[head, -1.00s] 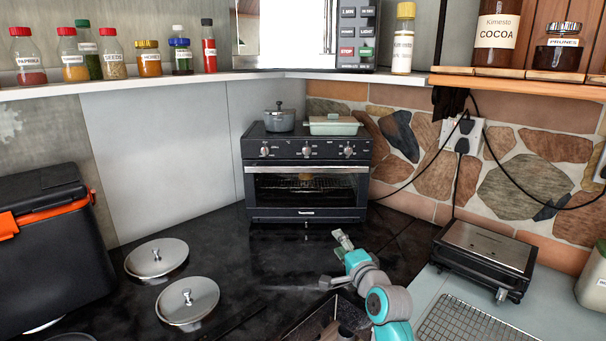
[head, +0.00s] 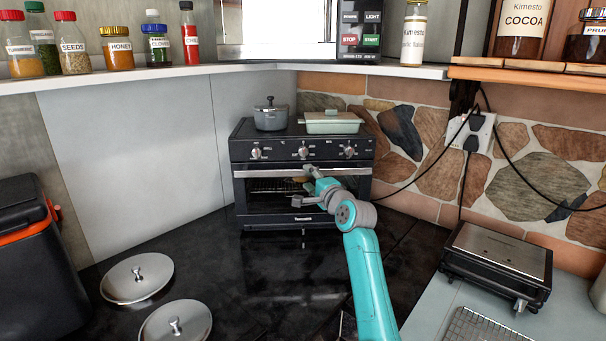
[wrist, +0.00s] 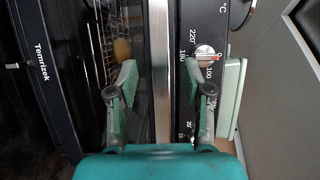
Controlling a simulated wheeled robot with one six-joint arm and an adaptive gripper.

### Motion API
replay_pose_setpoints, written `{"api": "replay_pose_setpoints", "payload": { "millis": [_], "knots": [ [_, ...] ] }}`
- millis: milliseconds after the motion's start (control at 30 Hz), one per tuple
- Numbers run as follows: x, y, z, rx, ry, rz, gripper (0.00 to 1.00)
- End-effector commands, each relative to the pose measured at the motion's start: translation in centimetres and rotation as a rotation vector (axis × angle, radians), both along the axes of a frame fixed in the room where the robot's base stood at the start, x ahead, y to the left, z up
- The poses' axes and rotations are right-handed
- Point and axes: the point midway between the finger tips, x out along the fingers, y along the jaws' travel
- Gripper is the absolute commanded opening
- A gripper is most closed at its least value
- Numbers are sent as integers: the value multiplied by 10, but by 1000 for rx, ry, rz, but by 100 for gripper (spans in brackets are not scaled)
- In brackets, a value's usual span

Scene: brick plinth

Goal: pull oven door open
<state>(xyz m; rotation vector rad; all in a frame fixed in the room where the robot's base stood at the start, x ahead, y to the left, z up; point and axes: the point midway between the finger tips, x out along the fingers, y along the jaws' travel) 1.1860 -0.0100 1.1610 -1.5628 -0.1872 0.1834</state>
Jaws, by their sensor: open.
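The black oven (head: 302,202) stands in the corner, its glass door shut. A silver handle bar (head: 262,173) runs along the door's top edge. My gripper (head: 309,180) is at the oven front, by the middle of the handle. In the wrist view, which is turned sideways, my gripper (wrist: 160,72) is open and the silver handle (wrist: 160,100) runs between its two fingers. One finger is on the door-glass side, the other on the knob-panel side. I cannot tell whether either finger touches the handle. A rack and a brown item (wrist: 122,50) show behind the glass.
A dark pot (head: 271,117) and a pale green dish (head: 333,123) sit on top of the oven. Two metal lids (head: 137,277) lie on the dark counter at left. A grill (head: 497,262) stands at right. The counter before the oven is clear.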

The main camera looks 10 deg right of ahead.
Motion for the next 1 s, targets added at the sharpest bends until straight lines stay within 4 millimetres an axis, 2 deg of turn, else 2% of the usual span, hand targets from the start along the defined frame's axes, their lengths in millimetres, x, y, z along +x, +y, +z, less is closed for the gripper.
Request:
{"api": "replay_pose_setpoints", "payload": {
  "millis": [100,300,767,967,1000],
  "knots": [
    [18,5,0,0,1,1,50],
    [37,9,0,0,1,1,50],
    [44,11,0,0,0,0,50],
    [44,11,0,0,0,0,0],
    [44,11,0,0,0,0,0]
  ]
}}
